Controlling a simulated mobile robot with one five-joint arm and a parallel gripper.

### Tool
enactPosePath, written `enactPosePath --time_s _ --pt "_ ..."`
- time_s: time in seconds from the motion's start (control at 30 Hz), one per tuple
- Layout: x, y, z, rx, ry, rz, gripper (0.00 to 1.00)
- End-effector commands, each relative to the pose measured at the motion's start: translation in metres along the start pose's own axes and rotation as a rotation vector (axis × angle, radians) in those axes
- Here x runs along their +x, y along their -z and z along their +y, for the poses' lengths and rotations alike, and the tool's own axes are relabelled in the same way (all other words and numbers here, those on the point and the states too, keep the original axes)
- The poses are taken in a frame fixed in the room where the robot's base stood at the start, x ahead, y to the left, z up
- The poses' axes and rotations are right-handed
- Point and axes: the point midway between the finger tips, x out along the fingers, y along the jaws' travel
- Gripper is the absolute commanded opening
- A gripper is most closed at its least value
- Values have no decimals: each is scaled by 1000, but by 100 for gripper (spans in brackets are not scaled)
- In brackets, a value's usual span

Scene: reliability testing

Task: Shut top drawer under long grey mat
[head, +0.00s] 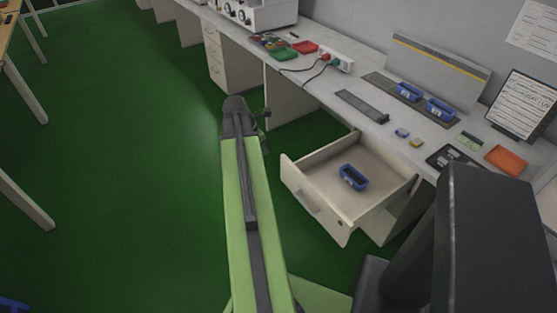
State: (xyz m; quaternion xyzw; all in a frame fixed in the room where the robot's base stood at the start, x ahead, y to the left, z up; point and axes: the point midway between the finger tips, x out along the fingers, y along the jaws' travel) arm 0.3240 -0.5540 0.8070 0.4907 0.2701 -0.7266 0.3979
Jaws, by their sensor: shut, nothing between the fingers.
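The top drawer (314,205) stands pulled out from the cream cabinet under the bench, with its front panel facing the lower left. A blue bin (353,177) lies inside it on the drawer floor. A long grey mat (362,106) lies on the bench top above and behind the drawer. My green arm reaches up the middle of the view, left of the drawer. My gripper (264,114) is at the arm's dark far end, small and partly hidden. It is shut and empty, beyond and to the left of the drawer front, apart from it.
Two blue bins (409,92) stand on another dark mat near the back wall. An orange tray (507,160) and small parts lie at the bench's right. Another drawer cabinet (214,55) stands farther along. The green floor (130,150) left of my arm is clear.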

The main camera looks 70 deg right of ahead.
Motion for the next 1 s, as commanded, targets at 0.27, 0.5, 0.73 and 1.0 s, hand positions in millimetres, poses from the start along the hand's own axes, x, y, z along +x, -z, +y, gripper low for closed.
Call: enactPosePath --time_s 0.27,0.5,0.73,1.0 --pt "49 5 1 3 0 1 0" --pt "102 5 1 4 -1 1 0" --pt "110 -27 1 6 0 2 0" --pt "114 -37 0 4 -1 2 0"
